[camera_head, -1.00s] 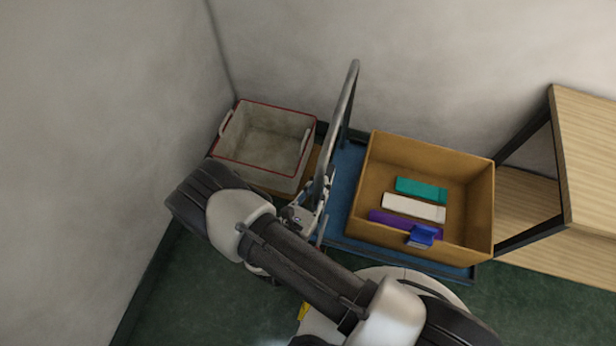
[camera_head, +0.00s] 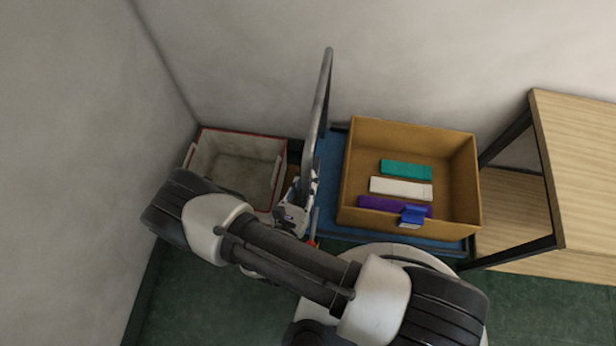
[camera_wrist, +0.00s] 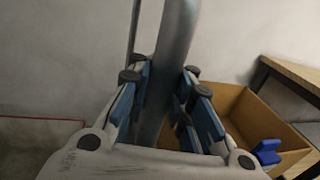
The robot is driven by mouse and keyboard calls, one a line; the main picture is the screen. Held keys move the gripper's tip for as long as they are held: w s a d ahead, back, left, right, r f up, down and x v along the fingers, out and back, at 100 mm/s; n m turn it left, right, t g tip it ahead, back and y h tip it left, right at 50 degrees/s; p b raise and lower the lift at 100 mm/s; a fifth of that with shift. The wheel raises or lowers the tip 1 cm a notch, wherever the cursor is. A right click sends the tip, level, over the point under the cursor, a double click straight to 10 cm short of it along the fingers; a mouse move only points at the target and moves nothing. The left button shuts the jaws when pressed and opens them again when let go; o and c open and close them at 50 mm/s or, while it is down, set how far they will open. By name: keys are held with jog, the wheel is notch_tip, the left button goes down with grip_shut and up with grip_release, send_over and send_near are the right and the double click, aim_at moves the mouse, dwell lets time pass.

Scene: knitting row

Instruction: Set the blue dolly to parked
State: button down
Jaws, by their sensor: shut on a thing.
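The blue dolly (camera_head: 330,150) stands against the back wall with a grey metal push handle (camera_head: 319,105) rising at its left end. A cardboard box (camera_head: 350,195) sits on its deck. My gripper (camera_head: 303,190) is at the handle, partly hidden by my own arm in the head view. In the wrist view the handle's grey tube (camera_wrist: 172,70) runs between the two fingers of my gripper (camera_wrist: 165,100), which are shut on it. The dolly's wheels are hidden.
A whitish bin with a red rim (camera_head: 240,133) stands left of the dolly, close to the wall corner. A wooden shelf with a black frame (camera_head: 580,180) stands just right. The box holds teal (camera_head: 406,170), white (camera_head: 400,188), purple and blue items. Green floor shows in front.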

jog(key=shift+w+a, duration=0.1)
jog(key=shift+a, duration=0.15)
jog(key=c, duration=1.8)
grip_release()
jog(key=o, duration=0.4)
jog(key=shift+d, duration=0.1)
jog(key=v, duration=1.2)
